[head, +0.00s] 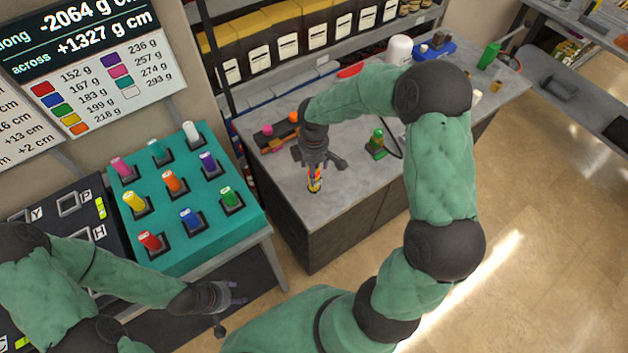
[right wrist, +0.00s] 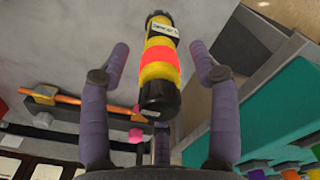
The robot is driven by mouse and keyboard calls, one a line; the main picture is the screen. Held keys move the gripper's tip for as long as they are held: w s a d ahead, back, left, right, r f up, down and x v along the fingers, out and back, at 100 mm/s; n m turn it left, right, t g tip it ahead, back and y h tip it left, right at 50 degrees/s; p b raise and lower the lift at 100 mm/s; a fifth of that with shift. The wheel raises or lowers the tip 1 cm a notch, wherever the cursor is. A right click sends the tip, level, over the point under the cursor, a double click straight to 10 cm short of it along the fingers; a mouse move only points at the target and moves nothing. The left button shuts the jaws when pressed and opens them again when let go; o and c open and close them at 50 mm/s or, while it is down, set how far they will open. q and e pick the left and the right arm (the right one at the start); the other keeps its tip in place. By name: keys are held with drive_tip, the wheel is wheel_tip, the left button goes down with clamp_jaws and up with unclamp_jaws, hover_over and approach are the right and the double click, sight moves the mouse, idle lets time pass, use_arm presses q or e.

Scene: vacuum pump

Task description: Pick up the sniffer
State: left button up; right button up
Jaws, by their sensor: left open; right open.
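A yellow and black cylinder with a red-orange band and a small white label, which I take to be the sniffer (head: 315,183), is near the front edge of the grey workbench. In the right wrist view the sniffer (right wrist: 158,65) shows between the two fingers, with a visible gap on each side. My right gripper (head: 320,163) is open, close above it, and partly covers it in the head view. My left gripper (head: 232,297) is open and empty, low in front of the teal stand and away from the sniffer.
A teal board (head: 215,225) with several coloured pegs stands left of the workbench (head: 290,190). A green device (head: 376,145) with a black cable sits right of my right gripper. A dark rack (head: 280,132) with pink and orange parts lies behind. Floor is free at the right.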

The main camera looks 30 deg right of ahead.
clamp_jaws()
